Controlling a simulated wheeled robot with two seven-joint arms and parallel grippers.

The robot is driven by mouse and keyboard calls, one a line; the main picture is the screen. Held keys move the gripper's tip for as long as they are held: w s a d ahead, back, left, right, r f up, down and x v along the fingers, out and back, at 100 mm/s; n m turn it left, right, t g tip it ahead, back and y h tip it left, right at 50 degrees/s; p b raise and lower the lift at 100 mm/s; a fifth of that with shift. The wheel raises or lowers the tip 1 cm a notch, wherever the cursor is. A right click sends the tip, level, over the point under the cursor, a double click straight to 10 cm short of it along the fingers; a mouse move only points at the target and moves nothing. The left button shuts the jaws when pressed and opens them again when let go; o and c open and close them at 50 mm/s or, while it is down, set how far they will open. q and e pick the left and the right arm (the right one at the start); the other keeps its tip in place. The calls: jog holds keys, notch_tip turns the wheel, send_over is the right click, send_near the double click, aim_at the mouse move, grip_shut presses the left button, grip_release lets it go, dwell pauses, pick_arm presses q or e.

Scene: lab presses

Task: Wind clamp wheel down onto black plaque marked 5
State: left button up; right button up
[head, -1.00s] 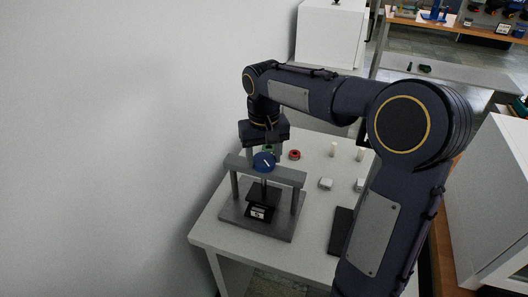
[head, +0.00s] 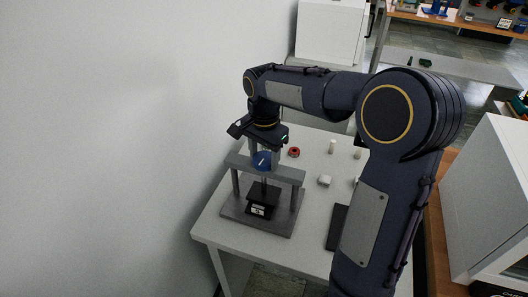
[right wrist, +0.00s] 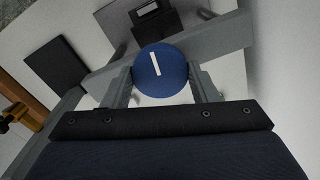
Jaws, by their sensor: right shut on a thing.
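The clamp press (head: 290,177) stands on the white table, a grey frame with two posts and a crossbar on a grey base plate. Its blue clamp wheel (head: 262,161) has a white line on top and sits above the crossbar. The black plaque (head: 258,210) with a white label lies on the base under a dark pressing block (head: 263,193); I cannot tell a gap between them. My right gripper (right wrist: 161,80) is shut on the blue wheel, a finger on either side of it in the right wrist view. My left gripper is not in view.
A red ring (head: 294,152), a white block (head: 324,181) and small pale cylinders (head: 332,146) stand on the table to the right. A dark flat panel (head: 338,228) lies at the right front. A plain wall is close on the left.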

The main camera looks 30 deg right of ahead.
jog(key=m+p, duration=0.1)
jog(key=m, duration=0.3)
jog(key=shift+r+m, duration=0.15)
jog(key=shift+m, duration=0.15)
jog(key=m+p, duration=0.1)
jog(key=m, duration=0.3)
jog(key=shift+m+p, duration=0.3)
jog(key=m+p, duration=0.1)
jog(key=m, duration=0.2)
jog(key=shift+m, duration=0.3)
jog(key=m+p, duration=0.2)
jog(key=m, duration=0.1)
jog(key=shift+m, duration=0.3)
jog(key=m+p, duration=0.1)
jog(key=m, duration=0.2)
jog(key=shift+m+p, duration=0.3)
jog(key=m, duration=0.4)
jog(key=shift+m, duration=0.4)
jog(key=o, duration=1)
jog(key=shift+c, duration=0.2)
